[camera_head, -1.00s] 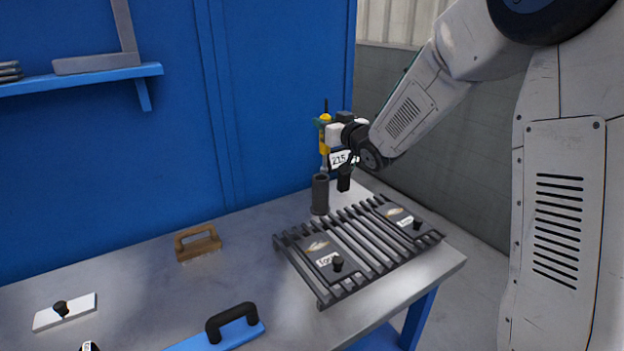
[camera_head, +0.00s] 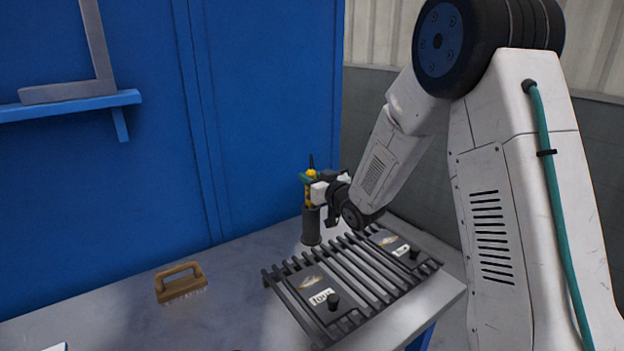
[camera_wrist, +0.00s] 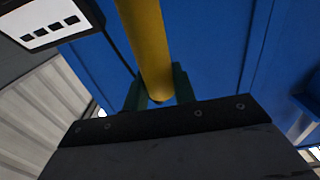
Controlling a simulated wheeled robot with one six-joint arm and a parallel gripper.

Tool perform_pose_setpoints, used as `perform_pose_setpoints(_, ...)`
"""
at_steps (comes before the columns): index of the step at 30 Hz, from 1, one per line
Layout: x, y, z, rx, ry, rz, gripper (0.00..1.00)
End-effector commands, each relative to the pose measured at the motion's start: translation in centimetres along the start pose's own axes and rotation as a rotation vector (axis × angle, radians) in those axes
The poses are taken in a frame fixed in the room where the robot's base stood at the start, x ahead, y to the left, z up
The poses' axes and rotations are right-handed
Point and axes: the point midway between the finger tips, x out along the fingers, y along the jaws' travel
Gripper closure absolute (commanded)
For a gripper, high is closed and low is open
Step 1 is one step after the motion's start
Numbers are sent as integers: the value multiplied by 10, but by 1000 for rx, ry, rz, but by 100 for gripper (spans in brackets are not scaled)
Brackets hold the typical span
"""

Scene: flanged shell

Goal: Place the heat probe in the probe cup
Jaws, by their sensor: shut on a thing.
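The heat probe (camera_head: 311,192) has a yellow body and a dark thin top, and stands upright in the head view. My gripper (camera_head: 306,178) is shut on it, with greenish fingers around its body. The probe's lower end is at the mouth of the dark cylindrical probe cup (camera_head: 311,228), and its tip is hidden, seemingly inside. In the wrist view the yellow probe (camera_wrist: 148,45) runs up from between my green fingers (camera_wrist: 158,90). The cup is not seen there.
A slatted dark rack (camera_head: 350,278) with two labelled, knobbed plates lies just in front of the cup on the grey bench (camera_head: 225,318). A brown-handled brush (camera_head: 180,283) lies left, with clear bench between. A blue wall (camera_head: 270,120) stands close behind. A white-faced box (camera_wrist: 45,22) shows in the wrist view.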

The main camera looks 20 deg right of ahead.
Motion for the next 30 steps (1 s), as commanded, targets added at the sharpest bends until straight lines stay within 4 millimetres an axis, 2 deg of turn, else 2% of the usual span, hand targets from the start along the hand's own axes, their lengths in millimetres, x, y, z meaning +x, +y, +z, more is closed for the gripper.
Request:
perform_pose_setpoints(11,0,1,5,0,1,1,100)
perform_pose_setpoints(12,0,1,5,0,1,1,62)
perform_pose_setpoints(13,0,1,5,-1,1,1,54)
perform_pose_setpoints(14,0,1,5,-1,1,1,52)
perform_pose_setpoints(24,-1,1,0,-1,3,1,52)
perform_pose_setpoints(26,-8,1,1,-1,1,2,52)
perform_pose_setpoints(30,-33,2,1,0,1,4,52)
